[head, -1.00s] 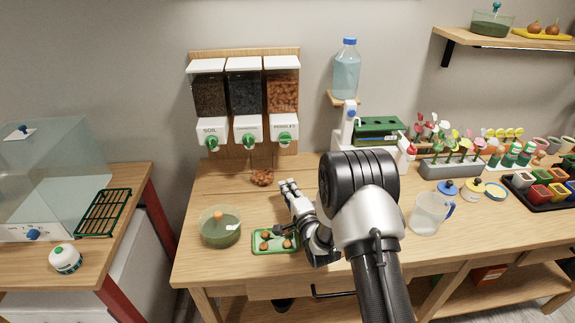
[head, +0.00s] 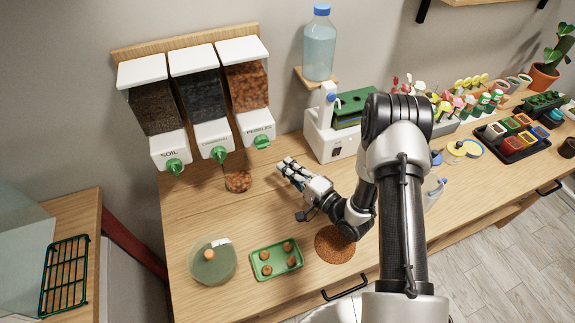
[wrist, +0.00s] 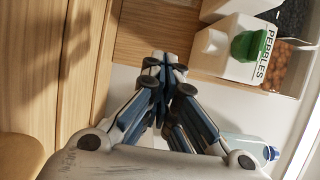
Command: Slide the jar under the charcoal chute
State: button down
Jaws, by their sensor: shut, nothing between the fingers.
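The jar is not seen there.
A round brown mat (head: 334,262) lies beneath my arm. A white machine (head: 328,140) stands behind.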

jog(key=b+x, duration=0.1)
jog(key=x, duration=0.5)
jog(key=shift+f, duration=0.1)
jog(key=a, duration=0.3)
jog(key=shift+s+a+b, duration=0.15)
jog(key=shift+s+b, duration=0.1)
jog(key=shift+b, duration=0.05)
jog(key=shift+s+a, duration=0.2)
jog(key=shift+a, duration=0.2)
jog(key=shift+a, duration=0.1)
